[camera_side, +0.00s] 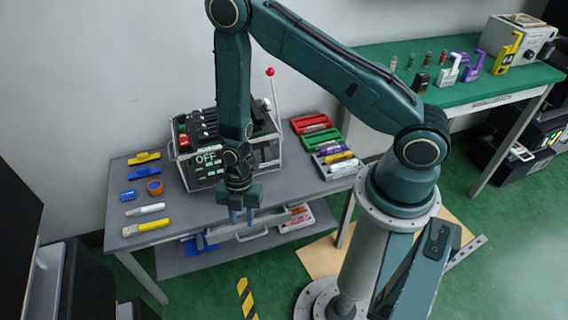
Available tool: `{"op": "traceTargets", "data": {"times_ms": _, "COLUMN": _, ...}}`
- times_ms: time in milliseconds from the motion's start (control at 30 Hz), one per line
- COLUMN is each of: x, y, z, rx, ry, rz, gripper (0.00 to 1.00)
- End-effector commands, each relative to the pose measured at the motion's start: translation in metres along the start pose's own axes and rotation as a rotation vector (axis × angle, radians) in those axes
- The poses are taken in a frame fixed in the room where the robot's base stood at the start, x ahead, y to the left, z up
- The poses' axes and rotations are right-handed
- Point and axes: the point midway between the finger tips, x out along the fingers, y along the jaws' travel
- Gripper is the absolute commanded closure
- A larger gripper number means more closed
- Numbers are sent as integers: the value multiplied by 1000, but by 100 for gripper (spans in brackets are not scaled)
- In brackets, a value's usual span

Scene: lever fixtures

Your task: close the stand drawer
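The stand is a grey table (185,232) against the wall. A pale grey drawer-like front (222,234) with a light handle shows below its front edge, in the middle. My gripper (242,215) points down just above and in front of that edge, over the drawer area. Its two bluish fingers are apart with nothing seen between them. The gripper partly covers the drawer front. I cannot tell how far the drawer is out, or whether the fingers touch it.
A control box with an "OFF" panel (207,159) and a red-knobbed lever (271,73) stand on the table. Tools lie left, including a yellow-handled one (146,228); coloured trays (309,124) lie right. A green bench (455,93) stands behind, right. Open floor lies in front.

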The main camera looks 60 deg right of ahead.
Motion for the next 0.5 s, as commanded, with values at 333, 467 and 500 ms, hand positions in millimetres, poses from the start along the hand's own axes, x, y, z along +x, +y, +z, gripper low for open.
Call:
{"op": "traceTargets", "data": {"times_ms": 333, "x": -93, "y": 21, "z": -1, "rx": 239, "ry": -42, "rz": 83, "gripper": 69}}
{"op": "traceTargets", "data": {"times_ms": 467, "x": -126, "y": 23, "z": -2, "rx": 331, "ry": -52, "rz": 115, "gripper": 69}}
{"op": "traceTargets", "data": {"times_ms": 500, "x": -136, "y": 23, "z": -3, "rx": 359, "ry": -55, "rz": 125, "gripper": 69}}
